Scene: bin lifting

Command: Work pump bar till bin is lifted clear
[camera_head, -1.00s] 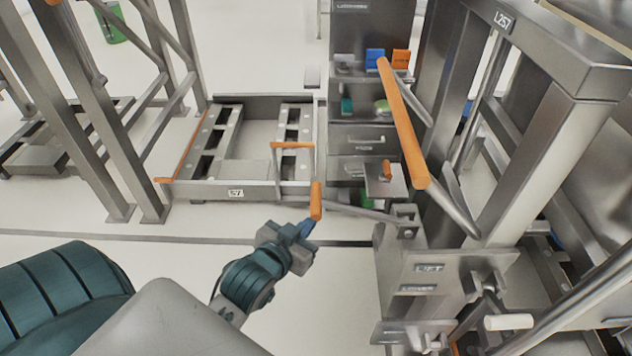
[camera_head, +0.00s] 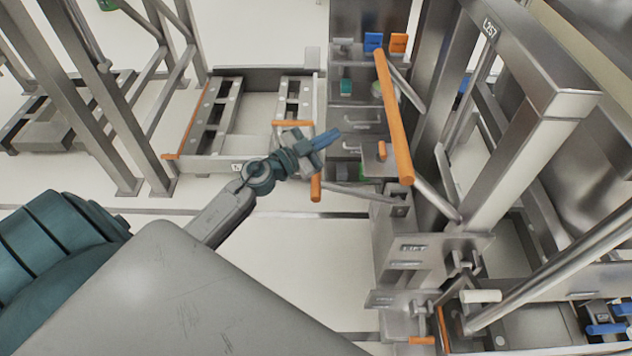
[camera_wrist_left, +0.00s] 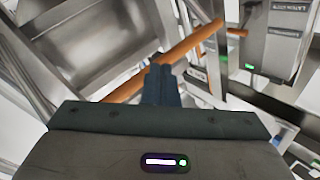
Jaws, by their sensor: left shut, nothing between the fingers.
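A short orange grip (camera_head: 316,188) is on the end of a thin steel lever from the block labelled LIFT (camera_head: 413,248). My left gripper (camera_head: 332,137) is shut and empty, left of the long bar and above the short grip, apart from both in the head view. In the left wrist view, an orange bar (camera_wrist_left: 200,40) crosses beyond my shut fingers (camera_wrist_left: 160,78). A large grey steel body, possibly the bin (camera_head: 600,65), is partly cut off at right. My right gripper is not in view.
A low steel cradle (camera_head: 263,72) with orange edges stands on the floor behind my left gripper. A drawer cabinet (camera_head: 350,120) stands behind the long bar. Steel posts (camera_head: 110,120) are at the left. The pale floor (camera_head: 290,270) in front is clear.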

